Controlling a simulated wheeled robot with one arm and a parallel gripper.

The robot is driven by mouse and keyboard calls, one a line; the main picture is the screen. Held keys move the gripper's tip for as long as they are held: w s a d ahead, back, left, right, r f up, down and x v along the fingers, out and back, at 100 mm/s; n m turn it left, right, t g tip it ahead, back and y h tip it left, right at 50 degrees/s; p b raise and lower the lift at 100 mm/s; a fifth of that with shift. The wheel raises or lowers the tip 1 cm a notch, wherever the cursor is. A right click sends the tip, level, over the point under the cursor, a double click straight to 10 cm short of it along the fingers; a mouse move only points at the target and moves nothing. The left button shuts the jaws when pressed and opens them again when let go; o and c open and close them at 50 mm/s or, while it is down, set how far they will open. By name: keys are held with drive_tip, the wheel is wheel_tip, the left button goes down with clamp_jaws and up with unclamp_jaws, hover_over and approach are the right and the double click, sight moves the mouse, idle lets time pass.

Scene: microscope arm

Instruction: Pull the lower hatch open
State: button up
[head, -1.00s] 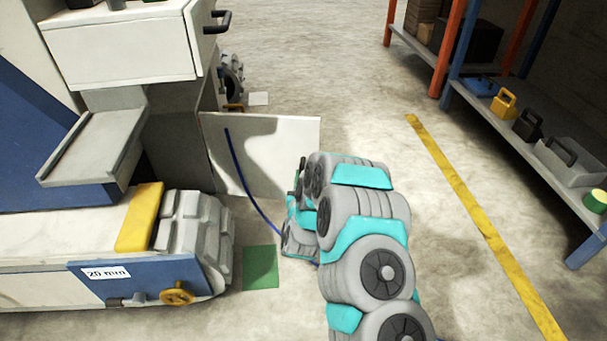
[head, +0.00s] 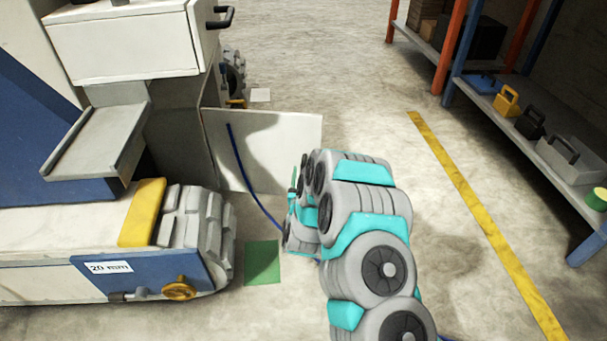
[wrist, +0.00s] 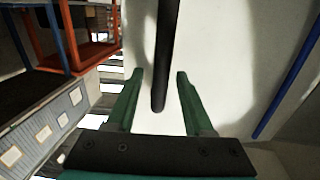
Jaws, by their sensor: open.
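The lower hatch (head: 285,135) is a white panel standing out from the side of the machine's lower cabinet, at an angle to it. In the wrist view the pale hatch face (wrist: 225,50) fills the middle behind my gripper. A black bar handle (wrist: 165,50) runs down from the top of that view, and its end lies between my fingers in the picture. My gripper (wrist: 158,75) is open, with a green finger on each side of the handle and visible gaps to it. In the head view my own arm mostly hides the gripper.
A grey tread block (head: 198,235) and a blue panel with a yellow handwheel (head: 179,288) stand at lower left. A drawer (head: 125,45) is above the cabinet. A green floor patch (head: 262,262) lies near my arm. A shelf (head: 540,140) stands right, beyond a yellow floor line (head: 470,205).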

drive_tip(key=s, duration=0.7)
drive_tip(key=shift+s+d+p, duration=0.2)
drive_tip(key=shift+s+p, duration=0.2)
